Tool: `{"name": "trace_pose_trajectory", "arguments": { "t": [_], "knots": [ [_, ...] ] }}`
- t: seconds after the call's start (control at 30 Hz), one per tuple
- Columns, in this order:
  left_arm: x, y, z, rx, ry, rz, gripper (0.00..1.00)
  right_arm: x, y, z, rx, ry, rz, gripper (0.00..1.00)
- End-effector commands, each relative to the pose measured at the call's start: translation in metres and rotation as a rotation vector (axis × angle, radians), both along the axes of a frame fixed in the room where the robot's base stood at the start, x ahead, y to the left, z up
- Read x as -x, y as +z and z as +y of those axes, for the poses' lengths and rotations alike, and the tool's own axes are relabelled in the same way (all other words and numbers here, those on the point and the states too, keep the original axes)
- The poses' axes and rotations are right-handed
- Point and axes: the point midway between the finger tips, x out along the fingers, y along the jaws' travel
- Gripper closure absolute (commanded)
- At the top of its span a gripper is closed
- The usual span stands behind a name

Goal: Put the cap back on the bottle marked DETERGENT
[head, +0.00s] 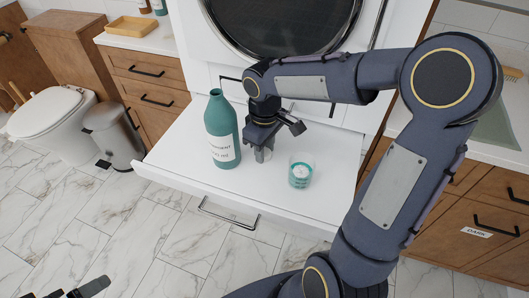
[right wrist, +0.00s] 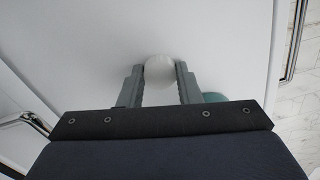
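The teal bottle (head: 222,135) stands upright on a white pull-out shelf (head: 180,150); its label is partly legible and its neck shows no cap. My right gripper (head: 262,153) points down just right of the bottle, apart from it. In the right wrist view its fingers (right wrist: 160,75) close on both sides of a round white cap (right wrist: 159,70). In the head view the cap is mostly hidden by the fingers. Part of my left gripper (head: 75,290) shows at the bottom left edge, cut off, away from the shelf.
A clear cup (head: 300,172) with teal contents stands on the shelf, right of my right gripper. A white machine with a round dark door (head: 280,25) rises behind. A bin (head: 113,135) and toilet (head: 52,115) stand at the left. The shelf's left part is bare.

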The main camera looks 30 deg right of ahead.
Motion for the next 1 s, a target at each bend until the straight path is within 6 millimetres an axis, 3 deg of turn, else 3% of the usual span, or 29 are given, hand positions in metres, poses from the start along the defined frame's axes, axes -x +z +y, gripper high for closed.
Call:
{"name": "trace_pose_trajectory", "arguments": {
  "t": [0.13, 0.43, 0.8, 1.0],
  "knots": [
    [0.000, 0.000, 0.000, 0.000, 0.000, 0.000, 0.09, 0.000, 0.000, 0.000, 0.000, 0.000, 0.000, 0.91],
    [0.000, 0.001, 0.000, 0.000, 0.000, 0.000, 0.09, 0.000, 0.007, 0.000, 0.001, 0.000, -0.002, 0.91],
    [0.000, 0.010, 0.000, 0.000, 0.000, 0.000, 0.09, -0.001, 0.077, 0.000, 0.000, 0.001, -0.004, 0.91],
    [0.000, 0.011, 0.000, 0.000, 0.000, 0.000, 0.09, 0.000, 0.098, 0.000, 0.000, 0.001, -0.002, 0.91]
  ]
}}
